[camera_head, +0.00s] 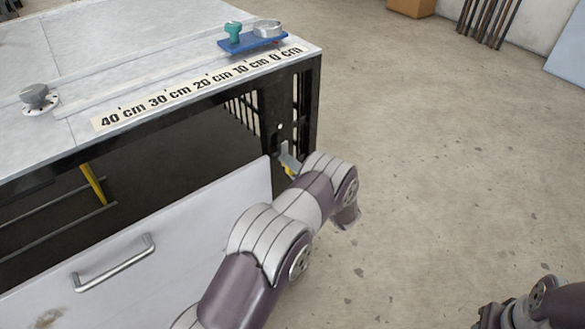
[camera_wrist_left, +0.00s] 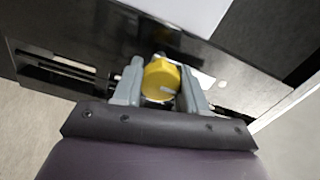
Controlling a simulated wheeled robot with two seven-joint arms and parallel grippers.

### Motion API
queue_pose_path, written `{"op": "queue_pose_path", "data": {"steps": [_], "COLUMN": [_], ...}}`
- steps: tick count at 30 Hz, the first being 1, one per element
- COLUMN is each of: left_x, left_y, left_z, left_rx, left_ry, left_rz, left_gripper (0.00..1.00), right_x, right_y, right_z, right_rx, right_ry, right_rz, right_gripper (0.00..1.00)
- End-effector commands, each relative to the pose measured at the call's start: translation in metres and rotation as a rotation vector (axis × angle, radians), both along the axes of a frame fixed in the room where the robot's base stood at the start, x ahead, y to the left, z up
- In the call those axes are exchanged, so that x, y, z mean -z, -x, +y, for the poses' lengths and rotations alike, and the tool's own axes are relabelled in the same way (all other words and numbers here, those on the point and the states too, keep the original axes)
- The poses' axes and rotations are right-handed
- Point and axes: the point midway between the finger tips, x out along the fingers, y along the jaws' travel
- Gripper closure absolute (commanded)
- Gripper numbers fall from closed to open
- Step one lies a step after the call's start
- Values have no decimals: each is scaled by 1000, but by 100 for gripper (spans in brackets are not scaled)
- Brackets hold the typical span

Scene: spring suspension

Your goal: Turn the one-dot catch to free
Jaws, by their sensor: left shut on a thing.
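The catch shows as a round yellow knob (camera_wrist_left: 160,78) with a pale mark on its face in the left wrist view, on a dark frame post (camera_head: 268,118). In the head view only a small yellow part (camera_head: 289,171) shows beside my gripper. A white dot (camera_head: 280,126) is on the post above it. My left gripper (camera_wrist_left: 161,84) is shut on the knob, with one grey finger on each side. In the head view its grey fingertips (camera_head: 287,155) reach the post. My arm hides most of the catch there. My right gripper is out of view.
A metal-topped bench (camera_head: 170,65) carries a cm scale (camera_head: 185,92), a blue plate (camera_head: 252,43) with a teal knob, and a grey knob (camera_head: 36,97). A white panel with a handle (camera_head: 113,264) leans below the top.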

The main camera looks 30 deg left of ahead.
Motion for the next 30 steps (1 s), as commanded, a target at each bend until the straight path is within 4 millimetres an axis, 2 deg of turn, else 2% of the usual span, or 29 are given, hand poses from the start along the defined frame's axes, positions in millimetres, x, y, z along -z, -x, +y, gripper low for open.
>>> {"op": "queue_pose_path", "data": {"steps": [5,6,8,16,19,30], "left_x": [-1,-1,-1,0,1,1], "left_y": [-1,-1,-1,0,2,37], "left_z": [-1,-1,-1,-1,-8,-95], "left_rx": [5,5,4,2,3,8], "left_ry": [0,0,0,0,1,-1], "left_rz": [-2,-2,-2,-1,-1,-2], "left_gripper": [100,52,33,33,33,33], "right_x": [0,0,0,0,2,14], "right_y": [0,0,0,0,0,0], "right_z": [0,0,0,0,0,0], "right_rx": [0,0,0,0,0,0], "right_ry": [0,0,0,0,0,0], "right_rz": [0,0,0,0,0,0], "right_gripper": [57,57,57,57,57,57]}}
